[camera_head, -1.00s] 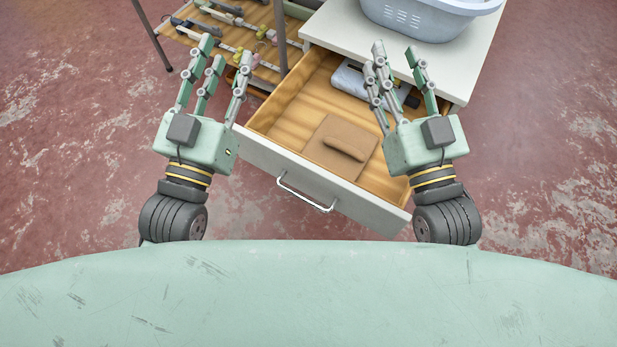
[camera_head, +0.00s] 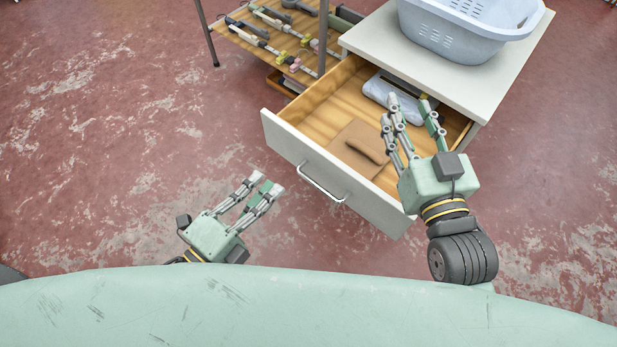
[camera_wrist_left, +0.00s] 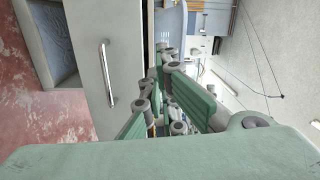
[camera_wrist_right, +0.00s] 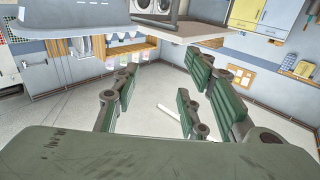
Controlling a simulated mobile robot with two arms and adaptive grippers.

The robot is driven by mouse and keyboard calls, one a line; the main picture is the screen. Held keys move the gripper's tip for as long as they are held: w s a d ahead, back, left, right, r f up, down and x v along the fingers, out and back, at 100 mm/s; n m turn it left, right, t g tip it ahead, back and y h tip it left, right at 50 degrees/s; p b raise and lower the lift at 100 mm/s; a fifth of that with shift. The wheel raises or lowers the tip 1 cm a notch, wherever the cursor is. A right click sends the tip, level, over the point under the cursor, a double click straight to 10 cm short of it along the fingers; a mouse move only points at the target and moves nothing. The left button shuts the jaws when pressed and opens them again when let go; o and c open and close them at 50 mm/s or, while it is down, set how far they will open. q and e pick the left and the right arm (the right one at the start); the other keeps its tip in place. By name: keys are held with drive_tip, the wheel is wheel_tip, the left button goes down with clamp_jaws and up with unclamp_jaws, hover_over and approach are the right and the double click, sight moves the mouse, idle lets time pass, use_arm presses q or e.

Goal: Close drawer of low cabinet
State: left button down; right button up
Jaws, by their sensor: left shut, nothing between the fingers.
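The low cabinet (camera_head: 455,80) has a white top, and its wooden drawer (camera_head: 315,118) is pulled well out. The drawer's white front (camera_head: 375,212) carries a metal bar handle (camera_head: 321,184). The front (camera_wrist_left: 85,60) and handle (camera_wrist_left: 107,72) also show in the left wrist view. My left gripper (camera_head: 264,185) is shut and empty, in front of the drawer front and left of the handle, with a visible gap in the head view. My right gripper (camera_head: 412,105) is open and empty, appearing over the drawer's right side and hiding part of it.
A light blue basket (camera_head: 465,30) stands on the cabinet top. A brown piece (camera_head: 355,145) and a pale blue item (camera_head: 375,90) lie inside the drawer. A rack with tools (camera_head: 270,45) stands left of the cabinet. The red floor in front is clear.

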use_arm(q)
drive_tip(key=s+f+m, duration=0.2)
drive_tip(key=g, duration=0.1)
hover_over(311, 162)
drive_tip(key=s, duration=0.4)
drive_tip(key=shift+d+f+h, duration=0.2)
drive_tip(key=shift+f+h, duration=0.05)
drive_tip(key=shift+h, duration=0.05)
use_arm(e)
drive_tip(key=shift+s+a+r+t+y, duration=0.15)
drive_tip(key=shift+r+t, duration=0.1)
drive_tip(key=shift+r, duration=0.25)
drive_tip(key=shift+s+a+r+t+y, duration=0.15)
drive_tip(key=shift+r+t, duration=0.1)
drive_tip(key=shift+r, duration=0.2)
drive_tip(key=shift+w+d, duration=0.1)
use_arm(q)
drive_tip(key=shift+w, duration=0.15)
